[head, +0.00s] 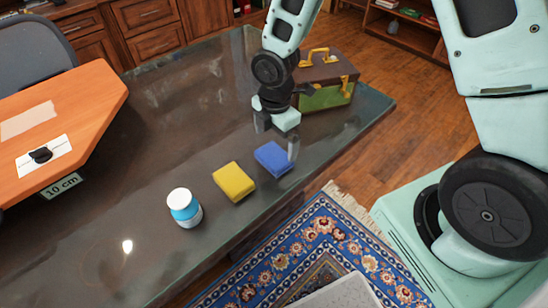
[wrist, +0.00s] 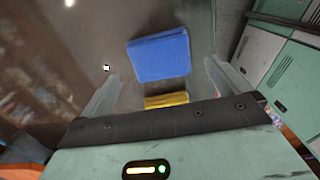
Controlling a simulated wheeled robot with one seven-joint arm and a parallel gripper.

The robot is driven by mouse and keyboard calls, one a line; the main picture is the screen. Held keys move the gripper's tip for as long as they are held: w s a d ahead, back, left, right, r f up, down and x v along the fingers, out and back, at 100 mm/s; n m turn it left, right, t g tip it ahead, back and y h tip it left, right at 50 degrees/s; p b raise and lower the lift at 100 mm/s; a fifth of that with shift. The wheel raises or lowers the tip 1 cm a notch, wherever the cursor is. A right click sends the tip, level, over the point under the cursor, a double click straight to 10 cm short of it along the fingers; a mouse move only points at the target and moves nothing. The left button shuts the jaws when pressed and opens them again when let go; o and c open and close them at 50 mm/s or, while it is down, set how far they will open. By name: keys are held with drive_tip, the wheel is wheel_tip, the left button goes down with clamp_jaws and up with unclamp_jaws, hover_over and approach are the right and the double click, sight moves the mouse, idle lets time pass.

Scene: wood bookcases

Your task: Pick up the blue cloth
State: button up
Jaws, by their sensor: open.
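The blue cloth (head: 273,158) is a small folded pad lying flat on the dark glossy table. In the wrist view the blue cloth (wrist: 160,56) lies between and beyond my two fingers. My gripper (head: 278,137) is open and empty, just above and at the far side of the cloth. In the wrist view my gripper (wrist: 160,85) shows its fingers spread on both sides, wider than the cloth, and they do not appear to hold it.
A yellow pad (head: 234,181) lies close beside the cloth, and its edge shows in the wrist view (wrist: 167,99). A green and brown case (head: 326,80) stands behind my gripper. An orange board (head: 83,103) is at left.

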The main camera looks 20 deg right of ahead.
sight(274, 155)
drive_tip(key=f, duration=0.5)
drive_tip(key=shift+a, duration=0.2)
drive_tip(key=c, duration=0.9)
drive_tip(key=shift+o, duration=0.2)
wheel_tip(274, 155, up, 10)
drive_tip(key=shift+p, duration=0.35)
drive_tip(key=shift+o, duration=0.5)
